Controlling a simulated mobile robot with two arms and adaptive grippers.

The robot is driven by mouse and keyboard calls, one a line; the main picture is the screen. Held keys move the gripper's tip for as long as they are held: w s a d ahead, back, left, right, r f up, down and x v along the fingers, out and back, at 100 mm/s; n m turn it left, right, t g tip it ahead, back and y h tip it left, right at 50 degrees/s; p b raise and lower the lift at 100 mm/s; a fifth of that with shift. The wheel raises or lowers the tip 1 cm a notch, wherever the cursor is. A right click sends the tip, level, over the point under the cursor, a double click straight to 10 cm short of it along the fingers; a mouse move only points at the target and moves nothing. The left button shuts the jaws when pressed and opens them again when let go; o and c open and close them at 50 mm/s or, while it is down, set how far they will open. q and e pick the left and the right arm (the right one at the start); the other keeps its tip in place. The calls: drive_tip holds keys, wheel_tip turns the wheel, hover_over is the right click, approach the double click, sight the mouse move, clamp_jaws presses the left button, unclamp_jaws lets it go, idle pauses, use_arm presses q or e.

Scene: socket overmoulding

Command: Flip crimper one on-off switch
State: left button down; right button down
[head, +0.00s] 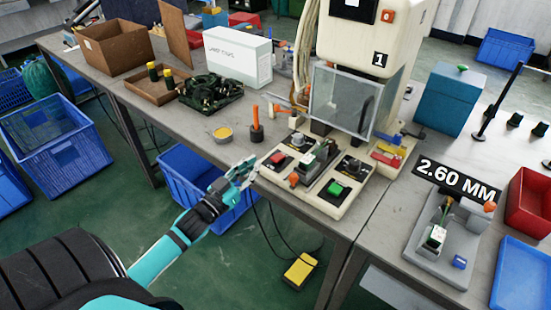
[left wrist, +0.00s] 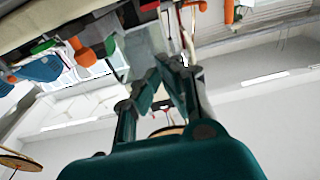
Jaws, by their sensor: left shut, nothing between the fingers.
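Crimper one (head: 350,50) is the cream machine with a black label "1" (head: 380,58), standing on the grey bench. A small orange switch marked "0" (head: 387,16) is high on its front, right of a dark panel. My left gripper (head: 248,168) is shut and empty, at the bench's front edge, left of the machine's base and well below the orange switch. In the left wrist view its fingers (left wrist: 172,68) point up, with parts of the machine seen beyond them. I cannot make out the switch in that view. My right gripper is not in view.
The machine's base carries a green button (head: 335,188) and red buttons. An orange-handled tool (head: 256,125) and a yellow tin (head: 223,133) stand left of it. A blue crate (head: 190,185) is under the bench edge. A yellow pedal (head: 299,271) lies on the floor.

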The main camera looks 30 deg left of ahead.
use_arm(q)
drive_tip(key=r, duration=0.1)
hover_over(278, 158)
drive_tip(key=s, duration=0.2)
drive_tip(key=shift+r+p, duration=0.15)
drive_tip(key=shift+p, duration=0.3)
wheel_tip(278, 158, down, 3)
drive_tip(key=shift+s+f, duration=0.25)
drive_tip(key=shift+f, duration=0.3)
